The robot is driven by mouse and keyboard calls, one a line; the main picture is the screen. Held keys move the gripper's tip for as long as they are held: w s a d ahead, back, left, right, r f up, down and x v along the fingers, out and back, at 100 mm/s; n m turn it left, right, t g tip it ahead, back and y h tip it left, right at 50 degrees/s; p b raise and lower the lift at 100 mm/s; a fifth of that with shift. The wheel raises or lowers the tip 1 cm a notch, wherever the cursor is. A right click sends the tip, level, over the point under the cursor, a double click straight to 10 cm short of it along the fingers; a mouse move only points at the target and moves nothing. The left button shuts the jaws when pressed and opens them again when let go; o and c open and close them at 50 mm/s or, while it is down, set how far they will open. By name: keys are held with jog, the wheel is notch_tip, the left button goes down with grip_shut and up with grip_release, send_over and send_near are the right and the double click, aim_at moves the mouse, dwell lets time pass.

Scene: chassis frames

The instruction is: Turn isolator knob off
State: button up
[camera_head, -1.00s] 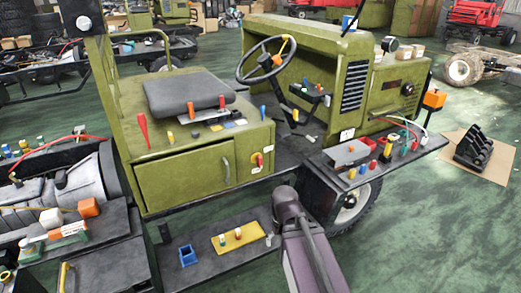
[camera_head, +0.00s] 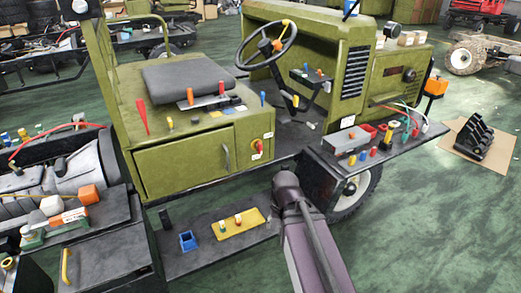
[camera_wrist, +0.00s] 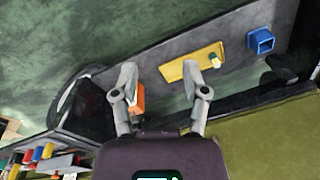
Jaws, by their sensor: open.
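The isolator knob (camera_head: 259,147) is a small red knob on a yellow plate. It is on the right end of the front face of the green seat box (camera_head: 185,165) in the head view, above a small white label. I cannot make out its handle angle. I cannot pick the knob out in the wrist view. My gripper (camera_wrist: 160,80) shows in the wrist view with its two grey fingers wide apart. An orange block-like thing (camera_wrist: 138,100) shows beside the left finger, and I cannot tell if they touch. In the head view my gripper is hidden by my arm.
A low step with a yellow tray (camera_head: 250,220) and a blue cup (camera_head: 187,241) lies below the seat box. A shelf crowded with small tools (camera_head: 425,128) juts out to the right. A steering wheel (camera_head: 267,45) is behind. Green floor is clear at lower right.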

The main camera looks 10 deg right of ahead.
jog(key=w+a+f+m+t+y+b, duration=0.3)
jog(key=w+a+m+y+b, duration=0.15)
jog(key=w, duration=0.45)
jog(key=m+t+b, duration=1.2)
jog(key=m+t, duration=0.2)
jog(key=m, duration=1.3)
send_near(261, 147)
jog(key=shift+d+r+v, duration=0.1)
jog(key=shift+v, duration=0.6)
jog(key=shift+d+r+v, duration=0.1)
jog(key=shift+v, duration=0.6)
jog(key=shift+w, duration=0.1)
jog(key=x, duration=1.3)
jog(key=shift+w+a+f, duration=0.25)
jog(key=shift+w, duration=0.05)
